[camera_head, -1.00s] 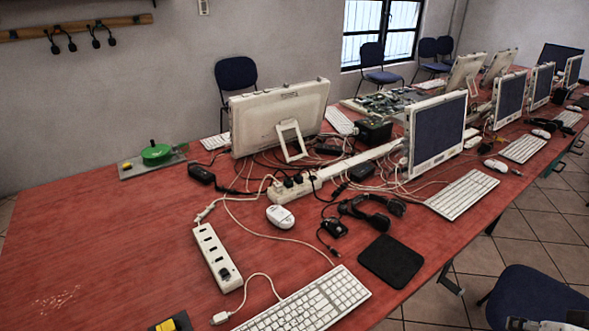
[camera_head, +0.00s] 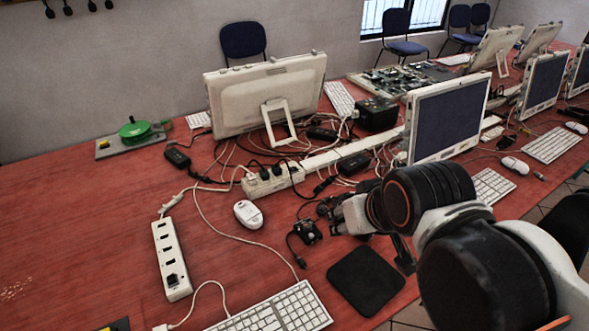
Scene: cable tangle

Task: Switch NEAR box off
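No label reading NEAR shows on any box, so I cannot tell which one the task names. A dark box with a yellow part (camera_head: 121,325) is cut off at the bottom edge. A grey plate with a green disc (camera_head: 134,129) and a small yellow part lies at the far left of the table. A small black box with a cable (camera_head: 307,231) lies near the middle. My gripper (camera_head: 350,214) hangs over the table just right of that black box, apart from the plate and the yellow-topped box. Its fingers are small and partly hidden by my arm.
A white power strip (camera_head: 172,260) lies at left and another with plugs (camera_head: 272,180) lies behind the white mouse (camera_head: 248,214). A keyboard (camera_head: 272,312) and black mat (camera_head: 366,279) are in front. Monitors (camera_head: 266,98) and tangled cables fill the back. The left table area is clear.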

